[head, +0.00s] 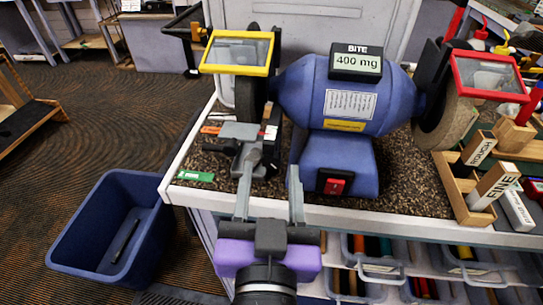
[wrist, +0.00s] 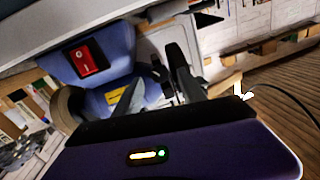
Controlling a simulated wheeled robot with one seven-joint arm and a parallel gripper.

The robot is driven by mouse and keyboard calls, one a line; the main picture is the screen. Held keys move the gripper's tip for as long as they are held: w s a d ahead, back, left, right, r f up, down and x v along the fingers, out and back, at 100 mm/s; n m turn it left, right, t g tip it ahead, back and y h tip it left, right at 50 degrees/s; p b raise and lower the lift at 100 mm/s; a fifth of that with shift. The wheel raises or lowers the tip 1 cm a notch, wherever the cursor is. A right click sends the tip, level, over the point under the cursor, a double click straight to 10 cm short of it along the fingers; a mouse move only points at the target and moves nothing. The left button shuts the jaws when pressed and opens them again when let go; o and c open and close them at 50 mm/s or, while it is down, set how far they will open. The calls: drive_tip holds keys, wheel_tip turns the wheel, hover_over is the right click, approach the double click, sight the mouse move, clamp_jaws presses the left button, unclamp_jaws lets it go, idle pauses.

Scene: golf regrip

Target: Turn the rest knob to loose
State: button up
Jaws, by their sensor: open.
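The bench grinder (head: 340,95) has a grey tool rest (head: 240,130) under its left wheel. A dark lever-like part (head: 250,158) below the rest looks like the rest knob; its exact setting cannot be read. My gripper (head: 269,172) is open, with its two grey fingers reaching over the bench's front edge. The left finger overlaps the dark part in the head view, and the right finger stands to its right. I cannot tell whether they touch.
A red switch (head: 335,183) is on the grinder base, right of my gripper. A green tag (head: 195,176) lies on the speckled bench top (head: 410,175). A blue bin (head: 110,235) stands on the floor at left. Wooden blocks (head: 495,180) stand at right.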

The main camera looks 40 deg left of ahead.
sight(272, 163)
drive_tip(key=shift+x, duration=2.05)
